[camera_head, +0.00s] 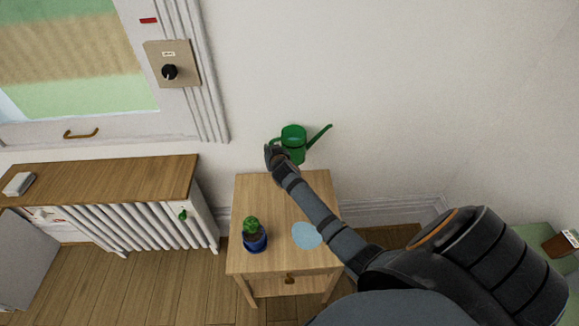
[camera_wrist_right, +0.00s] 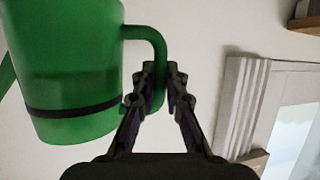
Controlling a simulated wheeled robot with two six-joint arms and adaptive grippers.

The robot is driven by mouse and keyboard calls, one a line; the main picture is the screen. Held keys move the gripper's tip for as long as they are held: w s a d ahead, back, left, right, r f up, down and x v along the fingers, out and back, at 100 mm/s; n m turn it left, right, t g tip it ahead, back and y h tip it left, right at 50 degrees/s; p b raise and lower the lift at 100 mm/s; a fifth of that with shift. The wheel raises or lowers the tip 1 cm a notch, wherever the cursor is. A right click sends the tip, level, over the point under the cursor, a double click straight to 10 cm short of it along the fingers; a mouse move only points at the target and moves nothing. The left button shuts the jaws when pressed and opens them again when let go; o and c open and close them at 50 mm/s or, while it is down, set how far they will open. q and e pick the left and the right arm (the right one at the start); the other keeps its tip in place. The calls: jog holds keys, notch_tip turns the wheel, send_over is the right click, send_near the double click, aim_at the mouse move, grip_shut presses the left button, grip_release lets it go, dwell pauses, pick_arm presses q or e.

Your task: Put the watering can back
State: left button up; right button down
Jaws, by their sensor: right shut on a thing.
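The green watering can (camera_head: 293,133) shows against the wall, past the back edge of the small wooden table (camera_head: 260,195), with its spout to the right. My right gripper (camera_head: 276,157) is shut on its handle. In the right wrist view, the can (camera_wrist_right: 70,65) fills the upper left, with a dark band near its base, and the fingertips (camera_wrist_right: 158,82) close around the handle. The gripper hides part of the can's lower side in the head view. A light blue round patch (camera_head: 307,235) lies bare on the table. My left gripper is out of view.
A cactus in a blue pot (camera_head: 255,241) stands at the table's front left. A radiator (camera_head: 150,215) with a wooden top (camera_head: 110,185) is to the left, under the window. My right arm crosses over the table's right side. The table's back left is clear.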

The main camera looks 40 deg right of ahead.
pick_arm(q)
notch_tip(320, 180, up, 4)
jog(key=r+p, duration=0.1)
jog(key=p, duration=0.3)
pick_arm(e)
jog(key=s+a+n+y, duration=0.2)
jog(key=s+a, duration=1.3)
jog(key=s, duration=0.3)
pick_arm(q)
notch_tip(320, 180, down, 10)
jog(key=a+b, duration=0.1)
jog(key=b, duration=0.8)
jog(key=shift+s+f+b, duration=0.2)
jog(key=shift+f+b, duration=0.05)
jog(key=shift+b, duration=0.05)
pick_arm(e)
jog(key=w+d+f, duration=0.9)
jog(key=d, duration=0.1)
jog(key=shift+w+t, duration=0.15)
jog(key=shift+t, duration=0.25)
